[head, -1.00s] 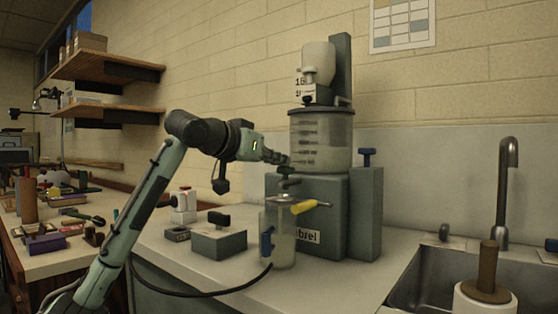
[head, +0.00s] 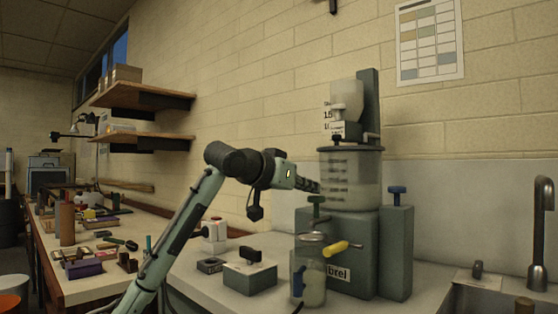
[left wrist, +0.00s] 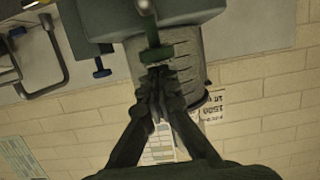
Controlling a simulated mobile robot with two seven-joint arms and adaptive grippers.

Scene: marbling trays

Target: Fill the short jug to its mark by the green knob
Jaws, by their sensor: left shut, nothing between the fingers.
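The short jug (head: 314,289) is clear with a blue handle and stands in front of the grey-green dispenser (head: 341,243). Pale liquid is in its lower part; I cannot make out its mark. The green knob (head: 316,202) is on the dispenser's front, above the jug. It also shows in the left wrist view (left wrist: 157,52), just beyond my fingertips. My left gripper (head: 317,187) is shut and empty, close to the knob; in the left wrist view its fingertips (left wrist: 157,72) seem to reach the knob, but contact is unclear. My right gripper is not in view.
A blue knob (head: 396,191) is on the dispenser's right side. A grey box with a dark knob (head: 249,277) stands left of the jug. A sink tap (head: 543,230) is at the right; the side table holds clutter.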

